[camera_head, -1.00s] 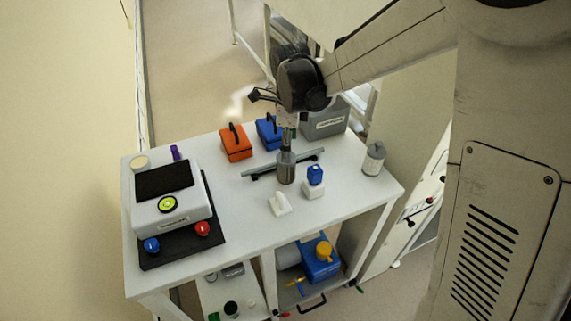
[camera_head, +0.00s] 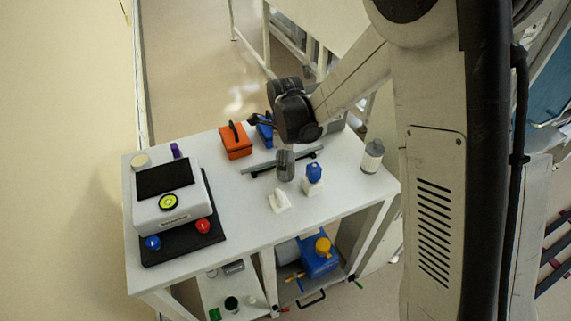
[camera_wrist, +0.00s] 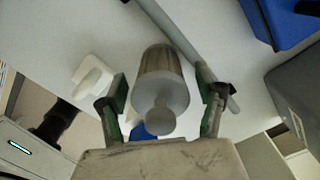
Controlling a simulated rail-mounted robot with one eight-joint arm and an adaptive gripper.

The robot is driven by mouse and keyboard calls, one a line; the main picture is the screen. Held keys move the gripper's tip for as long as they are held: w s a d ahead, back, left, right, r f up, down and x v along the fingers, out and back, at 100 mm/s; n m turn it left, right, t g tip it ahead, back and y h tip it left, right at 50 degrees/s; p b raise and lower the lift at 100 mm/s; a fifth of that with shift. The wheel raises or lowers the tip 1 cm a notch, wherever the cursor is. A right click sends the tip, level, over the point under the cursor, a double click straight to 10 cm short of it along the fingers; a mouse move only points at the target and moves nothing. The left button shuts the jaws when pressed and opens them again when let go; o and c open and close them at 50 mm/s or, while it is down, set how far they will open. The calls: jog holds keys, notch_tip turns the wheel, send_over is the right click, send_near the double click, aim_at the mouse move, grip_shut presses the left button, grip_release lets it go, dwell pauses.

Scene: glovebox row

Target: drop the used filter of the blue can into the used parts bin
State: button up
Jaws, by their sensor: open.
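A grey ribbed cylinder (camera_head: 285,165) with a paler knobbed end is upright above the white table, near a grey bar. In the wrist view this cylinder (camera_wrist: 160,80) lies between the two spread fingers of my gripper (camera_wrist: 163,92), with gaps at both sides. My gripper (camera_head: 288,147) is open; its fingers are mostly hidden in the head view. A blue case (camera_head: 264,132) with a dark handle stands behind, partly covered by my wrist. A grey bin (camera_head: 332,124) behind my arm is mostly hidden; I cannot confirm its label. A small blue-topped object (camera_head: 314,173) sits on a white block.
An orange case (camera_head: 236,141) stands left of the blue case. The grey bar (camera_head: 258,169) crosses the table (camera_head: 245,215). A white holder (camera_head: 279,201) is in front and a pale canister (camera_head: 372,156) at right. A white device (camera_head: 172,207) fills the left end.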

jog(key=c, duration=1.4)
jog(key=shift+r, duration=0.15)
